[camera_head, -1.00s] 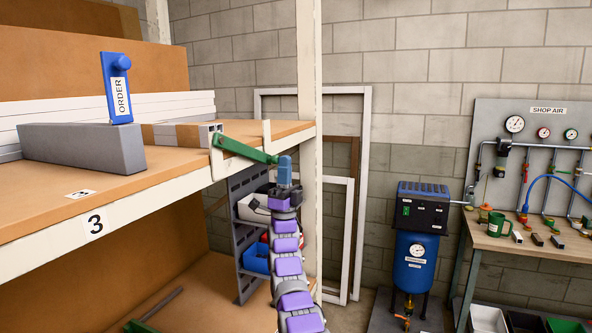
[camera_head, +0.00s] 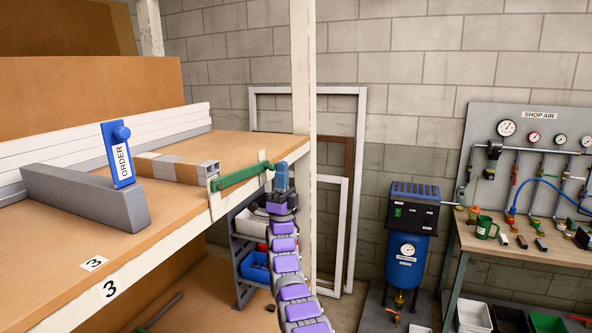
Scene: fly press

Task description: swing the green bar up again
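The green bar (camera_head: 240,175) lies along the front edge of the shelf, at its right end. It slants up to the right in the picture, from a pivot bracket at its left to a pale bracket (camera_head: 262,156) near its right end. My gripper (camera_head: 281,176) has blue fingers and is at the bar's right end, just off the shelf edge. The fingers look close together and overlap or touch the bar's tip. Whether they close on it is too small to tell.
On the shelf (camera_head: 160,220) are a grey beam (camera_head: 85,197), a blue ORDER tag (camera_head: 118,155) and boxed profiles (camera_head: 175,168). A cream post (camera_head: 302,70) stands close behind my gripper. A blue compressor (camera_head: 410,250) and a workbench (camera_head: 500,243) stand to the right.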

